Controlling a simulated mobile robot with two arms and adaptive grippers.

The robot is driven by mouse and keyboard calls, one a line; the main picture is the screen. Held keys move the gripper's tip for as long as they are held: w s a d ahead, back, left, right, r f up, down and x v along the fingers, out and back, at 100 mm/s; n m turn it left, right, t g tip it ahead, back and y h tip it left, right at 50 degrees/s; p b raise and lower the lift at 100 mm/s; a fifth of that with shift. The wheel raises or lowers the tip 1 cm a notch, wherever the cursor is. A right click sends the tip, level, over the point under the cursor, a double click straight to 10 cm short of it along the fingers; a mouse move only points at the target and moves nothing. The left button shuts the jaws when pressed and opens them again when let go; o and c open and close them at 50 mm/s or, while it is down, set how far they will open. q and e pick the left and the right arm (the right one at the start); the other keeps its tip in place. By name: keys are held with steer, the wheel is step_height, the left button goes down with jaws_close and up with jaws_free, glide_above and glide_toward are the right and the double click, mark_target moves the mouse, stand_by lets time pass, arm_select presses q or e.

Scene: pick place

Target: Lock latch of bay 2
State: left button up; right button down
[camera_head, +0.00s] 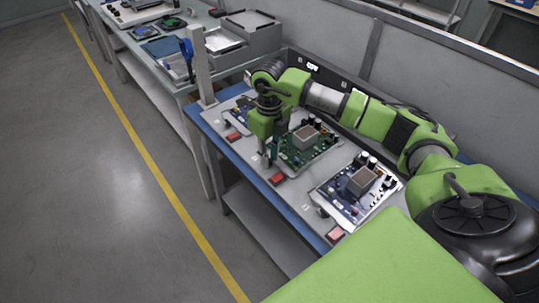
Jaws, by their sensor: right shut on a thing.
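Three bays with circuit boards stand in a row on the blue-edged workbench. The middle bay holds a green board (318,158) with a square heat sink (306,138). My right gripper (267,160) points down at the left front corner of this middle bay and is shut on its latch. The latch is mostly hidden by the fingers, so its position cannot be told. A red block (277,179) sits just in front of it. My left gripper is out of view.
The far bay (238,115) is partly behind my right arm. A grey post (198,68) rises beyond it. Another bench carries trays (246,34). The floor at left is clear.

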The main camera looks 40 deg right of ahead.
mark_target(270, 160)
steer(key=shift+m, duration=0.9)
steer(key=c, duration=1.8)
jaws_free()
step_height(270, 160, up, 12)
steer(key=shift+r, duration=0.1)
